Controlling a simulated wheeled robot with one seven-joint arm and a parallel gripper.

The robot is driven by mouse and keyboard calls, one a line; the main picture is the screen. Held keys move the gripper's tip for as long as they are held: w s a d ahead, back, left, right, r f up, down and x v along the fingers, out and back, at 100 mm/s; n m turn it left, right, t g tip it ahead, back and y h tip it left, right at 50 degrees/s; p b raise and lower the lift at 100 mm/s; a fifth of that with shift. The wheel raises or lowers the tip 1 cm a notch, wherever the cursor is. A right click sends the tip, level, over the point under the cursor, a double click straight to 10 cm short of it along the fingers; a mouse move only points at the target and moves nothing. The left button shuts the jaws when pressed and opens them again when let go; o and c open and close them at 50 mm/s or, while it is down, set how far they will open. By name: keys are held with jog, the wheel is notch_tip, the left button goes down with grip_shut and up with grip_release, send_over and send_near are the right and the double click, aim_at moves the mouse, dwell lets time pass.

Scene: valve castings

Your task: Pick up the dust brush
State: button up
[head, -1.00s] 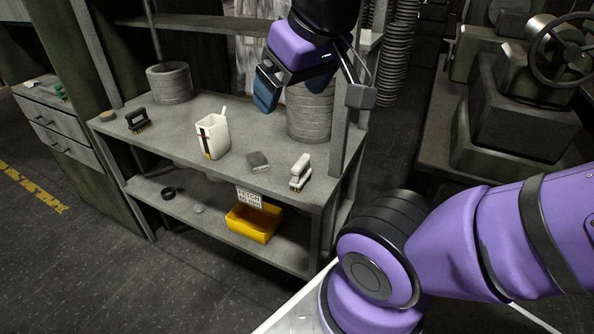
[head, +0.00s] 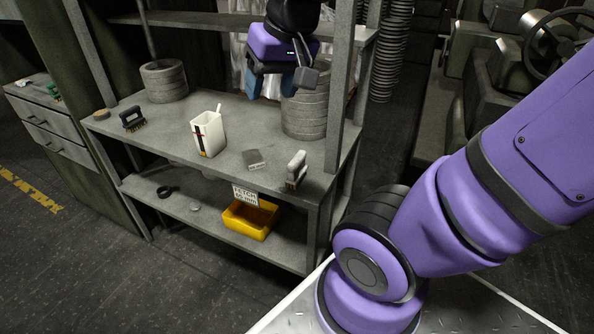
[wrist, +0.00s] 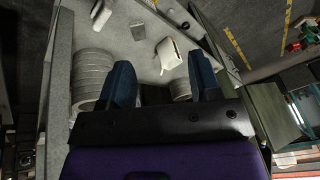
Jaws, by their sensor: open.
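A black-handled brush (head: 131,119) with tan bristles stands at the left of the bench top (head: 225,176). A pale-handled tool (head: 296,170) with a darker base stands near the bench's right front corner. It may also be a brush; I cannot tell which is the dust brush. The pale tool also shows at the top of the wrist view (wrist: 101,12). My gripper (head: 268,88) is open and empty, above the back right of the bench, apart from both. Its blue fingers show in the wrist view (wrist: 160,65). The black brush is not visible there.
A white container (head: 208,136) with a stick in it and a small grey block (head: 254,159) stand between the brush and the pale tool. Stacked grey rings (head: 304,115) stand near my gripper. A post (head: 344,90) rises at the right. A yellow bin (head: 249,219) sits below.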

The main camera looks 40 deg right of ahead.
jog(key=w+d+f+m+g, duration=0.2)
jog(key=w+d+f+m, duration=0.45)
jog(key=w+f, duration=0.3)
jog(key=m+g+h, duration=0.1)
jog(key=m+g, duration=0.1)
jog(key=m, duration=0.2)
send_over(297, 158)
jog(key=f, duration=1.2)
jog(key=shift+w+f, duration=0.1)
jog(key=shift+w, duration=0.3)
jog(key=shift+f+m, duration=0.25)
notch_tip(297, 158, down, 6)
jog(key=shift+s+d+r, duration=0.1)
jog(key=shift+r, duration=0.15)
jog(key=f, duration=0.4)
jog(key=shift+s, duration=0.3)
jog(key=shift+f, duration=0.55)
jog(key=shift+c, duration=0.2)
grip_shut()
